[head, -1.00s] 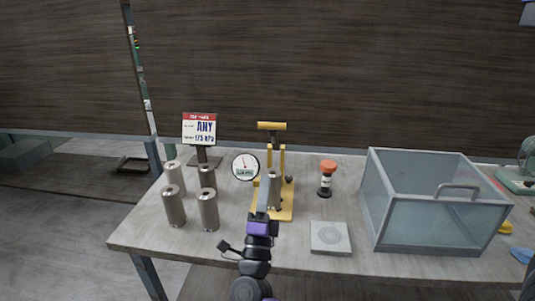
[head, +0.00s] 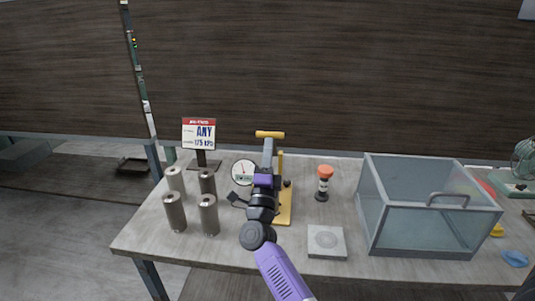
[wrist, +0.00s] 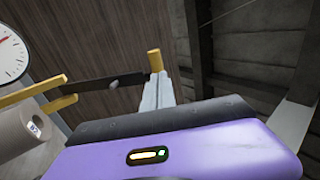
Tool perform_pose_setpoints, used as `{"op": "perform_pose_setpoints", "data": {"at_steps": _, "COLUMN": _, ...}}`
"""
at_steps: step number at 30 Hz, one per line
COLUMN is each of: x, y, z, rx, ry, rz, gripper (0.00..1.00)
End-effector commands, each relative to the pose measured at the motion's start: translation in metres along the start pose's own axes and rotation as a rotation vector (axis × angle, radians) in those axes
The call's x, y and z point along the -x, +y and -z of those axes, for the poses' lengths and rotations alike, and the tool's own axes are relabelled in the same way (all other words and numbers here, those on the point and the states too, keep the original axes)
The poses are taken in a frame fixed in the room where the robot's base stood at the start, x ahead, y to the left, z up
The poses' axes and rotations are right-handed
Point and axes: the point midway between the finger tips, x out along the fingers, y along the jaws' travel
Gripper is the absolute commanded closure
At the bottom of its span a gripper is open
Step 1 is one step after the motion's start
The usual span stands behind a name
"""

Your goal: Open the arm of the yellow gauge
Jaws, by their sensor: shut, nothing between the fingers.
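The yellow gauge (head: 283,208) stands on the table, with its yellow base and upright partly hidden behind my arm. Its round white dial (head: 244,172) is on its left side and also shows at the left edge of the wrist view (wrist: 9,55). Its arm is up, topped by a yellow crossbar (head: 270,134); an end of the crossbar shows in the wrist view (wrist: 155,61). My gripper (head: 269,142) is shut and empty, its tips just at or below the crossbar; I cannot tell whether they touch. A grey cylinder (wrist: 33,128) shows beside the yellow frame in the wrist view.
Several grey cylinders (head: 175,212) stand at the left of the table, before a sign (head: 199,134). To the right are a red-topped indicator (head: 323,183), a square plate (head: 326,242) and a clear open bin (head: 412,248). The table front between the cylinders and plate is mostly free.

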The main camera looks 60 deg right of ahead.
Motion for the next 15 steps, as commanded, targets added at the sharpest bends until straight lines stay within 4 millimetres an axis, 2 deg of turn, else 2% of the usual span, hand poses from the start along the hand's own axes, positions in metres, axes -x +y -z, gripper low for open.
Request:
{"op": "perform_pose_setpoints", "data": {"at_steps": 10, "x": -0.002, "y": -0.001, "z": 0.0, "rx": -0.001, "ry": 0.0, "rz": 0.0, "gripper": 1.0}}
{"op": "perform_pose_setpoints", "data": {"at_steps": 13, "x": -0.016, "y": -0.006, "z": 0.0, "rx": -0.002, "ry": 0.001, "rz": 0.002, "gripper": 1.0}}
{"op": "perform_pose_setpoints", "data": {"at_steps": 15, "x": -0.033, "y": -0.012, "z": -0.001, "rx": -0.004, "ry": 0.001, "rz": 0.003, "gripper": 1.0}}
